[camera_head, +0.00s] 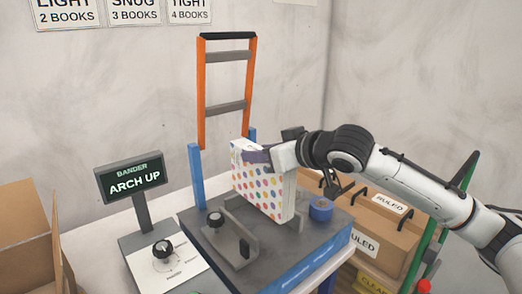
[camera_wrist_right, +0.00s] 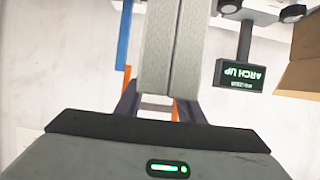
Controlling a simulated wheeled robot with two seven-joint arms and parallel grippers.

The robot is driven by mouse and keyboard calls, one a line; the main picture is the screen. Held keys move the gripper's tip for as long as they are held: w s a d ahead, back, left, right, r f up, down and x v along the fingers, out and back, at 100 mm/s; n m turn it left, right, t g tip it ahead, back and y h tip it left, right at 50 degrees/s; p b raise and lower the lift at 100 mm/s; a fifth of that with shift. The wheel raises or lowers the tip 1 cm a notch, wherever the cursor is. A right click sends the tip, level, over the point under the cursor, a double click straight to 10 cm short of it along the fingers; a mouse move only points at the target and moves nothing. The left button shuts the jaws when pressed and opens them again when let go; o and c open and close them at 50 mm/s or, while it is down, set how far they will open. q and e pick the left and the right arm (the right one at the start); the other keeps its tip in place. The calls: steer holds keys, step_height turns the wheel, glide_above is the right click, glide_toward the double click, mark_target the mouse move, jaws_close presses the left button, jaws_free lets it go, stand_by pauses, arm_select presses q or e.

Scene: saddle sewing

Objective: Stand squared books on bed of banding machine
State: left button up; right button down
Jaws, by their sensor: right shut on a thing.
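The books (camera_head: 262,187), with a white cover and colored dots, stand upright over the dark bed (camera_head: 215,240) of the banding machine. In the right wrist view two pale page blocks (camera_wrist_right: 158,50) show side by side, edges roughly even. My right gripper (camera_head: 257,155) is shut on the top of the books; its dark fingers (camera_wrist_right: 158,100) sit either side of them. The lower edge is partly behind the grey bed fence (camera_head: 232,237), so I cannot tell whether it touches the bed. My left gripper is out of view.
The orange arch (camera_head: 201,95) stands raised behind the bed on blue posts. A display (camera_head: 132,178) reads "ARCH UP" above a dial (camera_head: 163,249). A blue roll (camera_head: 321,209) is right of the books. Brown boxes (camera_head: 385,215) stand right; an open carton (camera_head: 25,235) left.

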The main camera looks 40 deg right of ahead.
steer(key=shift+f+b, duration=1.9)
steer(key=shift+f, duration=1.1)
steer(key=shift+f+b, duration=0.4)
steer(key=shift+f, duration=0.35)
